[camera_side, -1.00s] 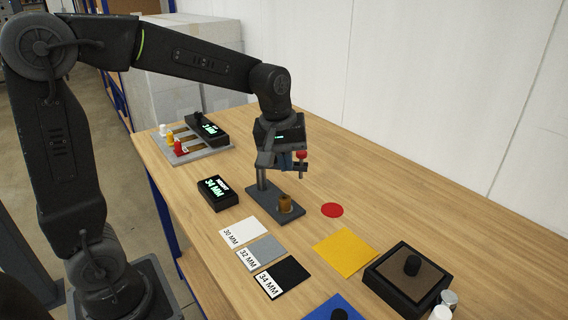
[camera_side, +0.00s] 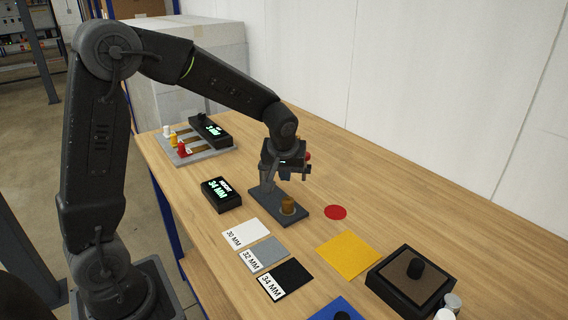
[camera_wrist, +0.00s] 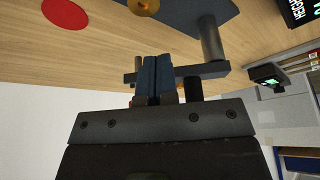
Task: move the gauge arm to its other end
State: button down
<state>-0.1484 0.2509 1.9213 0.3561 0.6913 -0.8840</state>
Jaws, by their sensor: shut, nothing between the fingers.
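The gauge has a dark base (camera_side: 262,205) on the table, a grey post (camera_side: 267,172) at its left end and a brown cylindrical part (camera_side: 288,205) on its right. The gauge arm reaches sideways from the post; it shows as a dark bar in the wrist view (camera_wrist: 205,70). A red knob (camera_side: 308,156) shows just right of my gripper. My gripper (camera_side: 286,177) is shut and empty, pointing down beside the gauge arm above the base. In the wrist view its blue fingertips (camera_wrist: 153,62) are together and overlap the bar; I cannot tell whether they touch it.
A black height display (camera_side: 220,194) reading 34 MM stands left of the gauge. Cards marked 30, 32 and 34 MM, a red disc (camera_side: 336,212) and a yellow square (camera_side: 348,255) lie in front. A black box (camera_side: 408,277) stands at right. A slider panel (camera_side: 193,150) is behind left.

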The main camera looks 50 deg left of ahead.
jog(key=shift+w+a+r, duration=0.1)
jog(key=shift+w+a, duration=0.9)
jog(key=shift+w+a+n+g, duration=0.3)
jog(key=shift+w+n, duration=0.25)
jog(key=shift+n, duration=0.35)
jog(key=shift+w+a+n+g+y, duration=0.3)
jog(key=shift+w+n, duration=0.2)
jog(key=shift+n, duration=0.35)
jog(key=shift+w+a+n+g+y, duration=0.25)
jog(key=shift+w+n, duration=0.2)
jog(key=shift+n, duration=0.4)
jog(key=w+a+n+g, duration=0.1)
jog(key=a+n, duration=0.1)
jog(key=shift+w+n, duration=0.2)
jog(key=shift+n, duration=0.1)
jog(key=shift+w+a, duration=0.1)
jog(key=shift+a, duration=0.1)
